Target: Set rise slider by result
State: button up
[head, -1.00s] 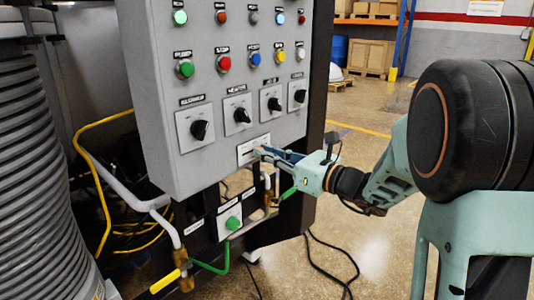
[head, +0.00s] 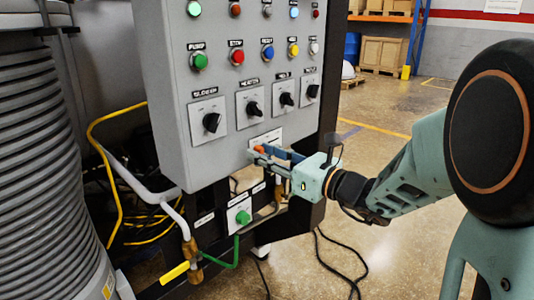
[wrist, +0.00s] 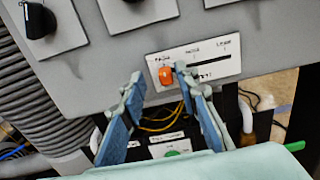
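The slider is a white plate (wrist: 215,60) low on the grey panel, with a dark horizontal slot and small print I cannot read for certain. Its orange knob (wrist: 166,76) is at the left end of the slot in the wrist view. The knob also shows in the head view (head: 259,149), partly behind the fingers. My gripper (wrist: 158,75) is open, with its blue-padded fingers reaching up to the plate. The knob shows between the fingertips, closer to the right one. I cannot tell whether a finger touches it.
Above the slider is a row of black rotary knobs (head: 254,108), with coloured buttons and lamps higher up. Below are a green knob box (head: 240,215) and pipes with a yellow-handled valve (head: 174,273). A ribbed grey column (head: 40,170) stands left. Open floor lies right.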

jog(key=shift+d, duration=0.15)
jog(key=shift+s+d, duration=0.1)
jog(key=shift+d, duration=0.15)
jog(key=v, duration=1.1)
jog(key=shift+s, duration=0.2)
jog(key=shift+d, duration=0.1)
